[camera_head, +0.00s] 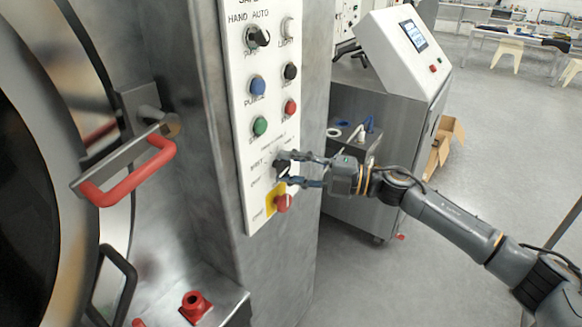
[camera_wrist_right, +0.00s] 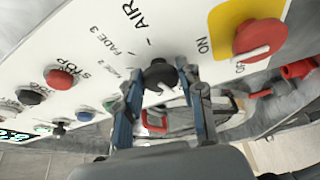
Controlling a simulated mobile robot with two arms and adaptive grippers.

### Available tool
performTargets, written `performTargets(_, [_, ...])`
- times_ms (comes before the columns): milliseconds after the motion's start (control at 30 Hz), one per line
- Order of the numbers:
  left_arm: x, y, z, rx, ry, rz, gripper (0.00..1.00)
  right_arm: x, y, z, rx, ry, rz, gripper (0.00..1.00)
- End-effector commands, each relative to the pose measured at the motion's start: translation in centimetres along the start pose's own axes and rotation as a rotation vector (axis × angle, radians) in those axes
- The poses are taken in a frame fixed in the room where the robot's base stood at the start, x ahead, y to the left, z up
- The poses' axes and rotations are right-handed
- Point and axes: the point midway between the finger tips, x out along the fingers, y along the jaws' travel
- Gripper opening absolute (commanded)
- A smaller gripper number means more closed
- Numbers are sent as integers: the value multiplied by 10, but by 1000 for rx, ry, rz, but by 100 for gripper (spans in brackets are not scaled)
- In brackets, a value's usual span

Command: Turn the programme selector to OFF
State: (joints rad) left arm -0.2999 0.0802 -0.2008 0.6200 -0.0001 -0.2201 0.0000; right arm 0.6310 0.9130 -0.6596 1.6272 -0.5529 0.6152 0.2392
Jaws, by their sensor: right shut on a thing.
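The programme selector is a black knob low on the white control panel (camera_head: 257,130), above a red knob on a yellow plate. My right gripper (camera_head: 296,169) reaches it from the right and is shut on the selector, one finger on each side. In the right wrist view the selector (camera_wrist_right: 160,73) sits between the two fingertips of my right gripper (camera_wrist_right: 162,82). The words "AIR" and "FADE 3" are printed beside it. Which mark its pointer faces is too small to tell. My left gripper is not in view.
The red knob (camera_head: 283,203) on the yellow plate is just below my fingers. Blue, black, red and green buttons are higher up. A red door handle (camera_head: 130,178) juts out at left. A steel cabinet with a screen (camera_head: 412,36) stands behind my right arm.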

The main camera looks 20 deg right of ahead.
Motion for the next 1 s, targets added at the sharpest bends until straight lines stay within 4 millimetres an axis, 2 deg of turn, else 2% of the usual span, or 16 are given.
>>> performTargets(267, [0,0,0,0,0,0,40,0,-1,0,-3,0,-2,7])
performTargets(300, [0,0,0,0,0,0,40,0,-1,0,-3,0,-2,46])
performTargets(367, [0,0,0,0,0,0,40,0,-1,0,-2,0,-2,59])
performTargets(767, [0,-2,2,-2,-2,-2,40,-5,-1,0,1,-1,-2,60])
performTargets(867, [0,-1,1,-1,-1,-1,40,-18,-2,1,1,-3,-4,60])
performTargets(1000, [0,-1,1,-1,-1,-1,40,-48,-2,1,2,-4,-5,60])
